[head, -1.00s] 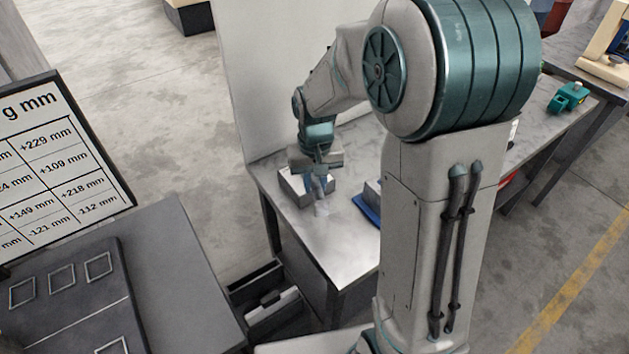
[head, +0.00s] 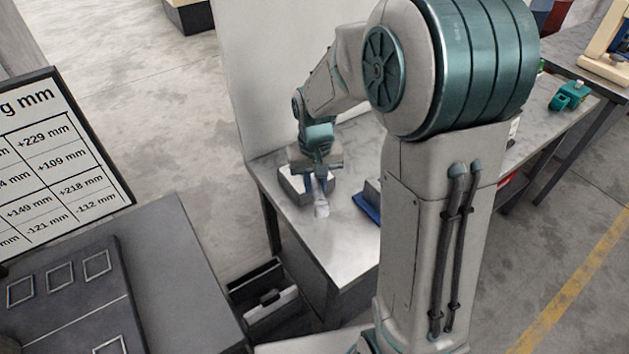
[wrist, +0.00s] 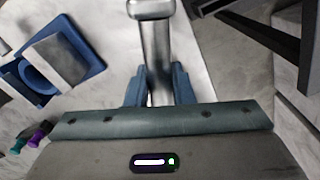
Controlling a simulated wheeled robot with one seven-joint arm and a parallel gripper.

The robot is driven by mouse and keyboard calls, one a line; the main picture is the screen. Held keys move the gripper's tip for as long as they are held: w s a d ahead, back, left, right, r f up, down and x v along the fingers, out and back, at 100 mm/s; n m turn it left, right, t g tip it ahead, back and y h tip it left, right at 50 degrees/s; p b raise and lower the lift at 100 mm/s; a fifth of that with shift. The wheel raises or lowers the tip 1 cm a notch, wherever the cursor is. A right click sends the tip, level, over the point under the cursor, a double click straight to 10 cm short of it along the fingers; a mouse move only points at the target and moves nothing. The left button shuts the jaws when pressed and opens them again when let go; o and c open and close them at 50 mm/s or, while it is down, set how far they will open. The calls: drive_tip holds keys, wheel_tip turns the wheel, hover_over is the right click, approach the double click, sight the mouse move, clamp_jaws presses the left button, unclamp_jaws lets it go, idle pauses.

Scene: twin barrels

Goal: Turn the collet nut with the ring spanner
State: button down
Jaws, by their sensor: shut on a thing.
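My gripper (wrist: 159,88) is shut on a grey metal bar (wrist: 157,50), which looks like the ring spanner's shaft, between its blue fingers. The bar's far end is a rounded metal head at the top edge of the wrist view; whether it is a ring cannot be told. In the head view my gripper (head: 319,184) is low over the metal table, in front of a pale block (head: 293,186). A small, bright end of the held piece (head: 321,208) shows below it. I cannot make out the collet nut in either view.
A blue tray (head: 366,208) with a grey block lies right of my gripper; the wrist view shows it upper left (wrist: 91,50). The table's front (head: 330,255) is clear. A pale upright panel (head: 262,80) stands behind. A dark bin (head: 265,300) sits below the table.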

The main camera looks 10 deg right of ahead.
drive_tip(key=shift+f+b, duration=0.6)
drive_tip(key=shift+f, duration=0.2)
idle(0.6)
drive_tip(key=shift+w+d+n, duration=0.1)
drive_tip(key=shift+d+n, duration=0.9)
drive_tip(key=shift+d, duration=0.1)
drive_tip(key=shift+w+d+n, duration=0.15)
drive_tip(key=shift+d+n, duration=0.35)
drive_tip(key=shift+w+d+n, duration=0.15)
drive_tip(key=shift+d+n, duration=0.35)
drive_tip(key=shift+w+d+n+p, duration=0.2)
drive_tip(key=shift+w+d+n, duration=0.05)
drive_tip(key=shift+d+n, duration=0.25)
drive_tip(key=shift+w+d+n+p, duration=0.2)
drive_tip(key=shift+d+n, duration=0.25)
drive_tip(key=shift+n, duration=0.05)
